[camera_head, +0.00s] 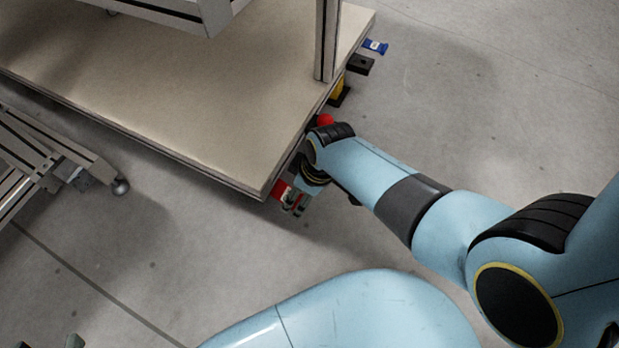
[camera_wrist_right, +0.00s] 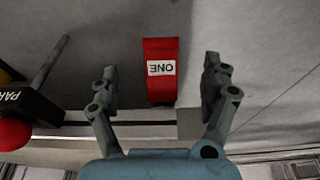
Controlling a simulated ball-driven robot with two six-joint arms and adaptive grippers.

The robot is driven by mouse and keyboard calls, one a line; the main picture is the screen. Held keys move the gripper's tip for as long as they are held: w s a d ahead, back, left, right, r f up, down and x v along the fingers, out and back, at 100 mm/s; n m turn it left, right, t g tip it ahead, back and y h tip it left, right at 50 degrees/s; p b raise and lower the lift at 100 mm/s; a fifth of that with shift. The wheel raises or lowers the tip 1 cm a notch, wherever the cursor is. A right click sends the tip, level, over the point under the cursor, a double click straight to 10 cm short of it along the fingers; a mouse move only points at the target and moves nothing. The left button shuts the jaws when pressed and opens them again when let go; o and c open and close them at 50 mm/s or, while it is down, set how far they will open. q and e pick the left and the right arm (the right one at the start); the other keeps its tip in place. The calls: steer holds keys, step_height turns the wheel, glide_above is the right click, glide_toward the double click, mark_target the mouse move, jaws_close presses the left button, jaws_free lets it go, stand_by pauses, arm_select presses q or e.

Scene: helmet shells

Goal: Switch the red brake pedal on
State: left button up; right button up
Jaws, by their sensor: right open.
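The red brake pedal (camera_head: 279,187) is at the near corner of the table edge in the head view, partly hidden by my right gripper (camera_head: 293,205). My right gripper (camera_wrist_right: 161,66) is open, with one finger on each side of the pedal and a visible gap on both sides. I cannot tell its depth relative to the pedal. Small grey tips at the bottom left of the head view may be my left gripper (camera_head: 75,341); its jaws are unclear.
A red knob (camera_head: 325,120), a yellow and black part (camera_head: 338,90), a black box (camera_head: 361,65) and a blue part (camera_head: 376,46) line the table (camera_head: 200,100) edge. In the wrist view, a lever (camera_wrist_right: 52,62) stands left of the pedal. Floor on the right is clear.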

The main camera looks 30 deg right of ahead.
steer(key=v, duration=0.6)
steer(key=shift+r, duration=0.25)
steer(key=shift+s+d, duration=0.2)
